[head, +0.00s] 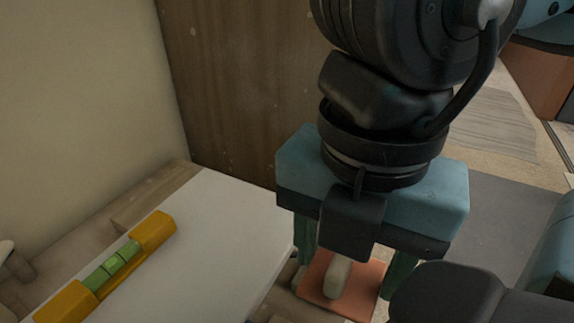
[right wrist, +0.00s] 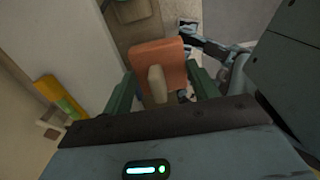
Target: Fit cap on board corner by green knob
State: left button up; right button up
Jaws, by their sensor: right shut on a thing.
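My right gripper (head: 350,270) points down beside the right edge of the white board (head: 225,222). Its green fingers are shut on an orange flat piece (head: 316,275) with a cream grip (head: 337,277), possibly the cap. The orange piece (right wrist: 170,52) and its grip (right wrist: 157,86) also show between the fingers in the right wrist view; exact contact is unclear. The piece appears off the board, close to its edge. My left gripper is not in view.
A yellow bar (head: 154,230) with green blocks (head: 112,266) in its middle lies on the board's left side. A plain wall (head: 85,70) and a brown wooden panel (head: 235,85) stand behind. The board's middle is clear.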

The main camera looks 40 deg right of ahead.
jog(key=w+d, duration=0.2)
jog(key=w, duration=0.2)
jog(key=w+d+f+p, duration=0.1)
jog(key=w+d, duration=0.2)
jog(key=w, duration=0.2)
jog(key=w+d+p, duration=0.1)
jog(key=w+d, duration=0.1)
jog(key=w, duration=0.3)
jog(key=shift+w+d+f, duration=0.1)
jog(key=shift+d+f, duration=0.05)
jog(key=shift+f, duration=0.05)
notch_tip(320, 180, down, 4)
jog(key=shift+d+r, duration=0.1)
jog(key=shift+r, duration=0.1)
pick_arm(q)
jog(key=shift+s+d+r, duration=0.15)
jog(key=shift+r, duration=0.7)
pick_arm(e)
jog(key=shift+f+b, duration=0.4)
jog(key=shift+b, duration=0.1)
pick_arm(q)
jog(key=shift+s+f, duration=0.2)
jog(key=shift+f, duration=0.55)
pick_arm(e)
jog(key=shift+f, duration=0.2)
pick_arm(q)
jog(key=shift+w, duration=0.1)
